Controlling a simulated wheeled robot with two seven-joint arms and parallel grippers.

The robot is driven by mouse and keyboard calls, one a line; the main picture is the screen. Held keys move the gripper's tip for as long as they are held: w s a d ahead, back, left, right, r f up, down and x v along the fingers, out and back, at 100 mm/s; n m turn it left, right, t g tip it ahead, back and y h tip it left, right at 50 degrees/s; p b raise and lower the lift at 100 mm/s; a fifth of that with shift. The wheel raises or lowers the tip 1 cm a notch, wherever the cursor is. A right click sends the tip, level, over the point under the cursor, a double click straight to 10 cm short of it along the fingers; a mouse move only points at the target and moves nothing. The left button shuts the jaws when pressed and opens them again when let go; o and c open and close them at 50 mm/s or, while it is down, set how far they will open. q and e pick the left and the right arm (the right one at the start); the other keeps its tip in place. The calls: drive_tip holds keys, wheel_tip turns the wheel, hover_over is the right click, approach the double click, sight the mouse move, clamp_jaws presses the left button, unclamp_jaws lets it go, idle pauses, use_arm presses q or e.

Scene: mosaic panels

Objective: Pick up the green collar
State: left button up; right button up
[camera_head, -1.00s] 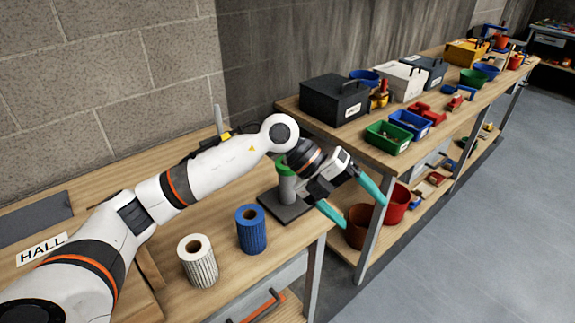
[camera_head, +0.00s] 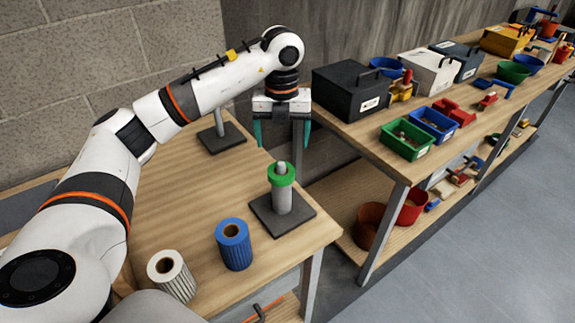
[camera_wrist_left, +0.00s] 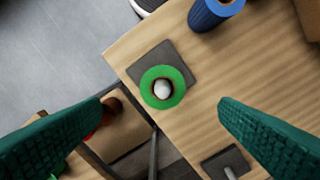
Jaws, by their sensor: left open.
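The green collar (camera_head: 281,174) is a ring around the top of a grey post (camera_head: 282,200) on a dark square base. The post stands upright near the front right corner of the table. In the left wrist view the collar (camera_wrist_left: 146,88) shows from above, with the pale post tip in its hole. My left gripper (camera_head: 282,142) is open and empty, fingers pointing down, above and behind the collar in the head view. In the left wrist view the collar lies between and beyond the two teal fingers (camera_wrist_left: 164,101). My right gripper is not in view.
A blue ribbed cylinder (camera_head: 234,246) and a white ribbed cylinder (camera_head: 171,277) stand left of the post. Another dark stand (camera_head: 222,137) is at the back. A long workbench with a black box (camera_head: 350,90) and bins is at right.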

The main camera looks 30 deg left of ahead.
sight(280, 165)
use_arm(q)
drive_tip(key=f, duration=0.2)
drive_tip(key=s+f+p, duration=0.1)
drive_tip(key=shift+f, duration=0.35)
drive_tip(key=shift+w+f, duration=0.15)
drive_tip(key=shift+f, duration=0.15)
wheel_tip(280, 165, down, 3)
drive_tip(key=p, duration=0.3)
drive_tip(key=shift+w+a+r, duration=0.1)
drive_tip(key=shift+w+a, duration=0.05)
wheel_tip(280, 165, down, 2)
drive_tip(key=shift+f, duration=0.3)
drive_tip(key=c, duration=1.1)
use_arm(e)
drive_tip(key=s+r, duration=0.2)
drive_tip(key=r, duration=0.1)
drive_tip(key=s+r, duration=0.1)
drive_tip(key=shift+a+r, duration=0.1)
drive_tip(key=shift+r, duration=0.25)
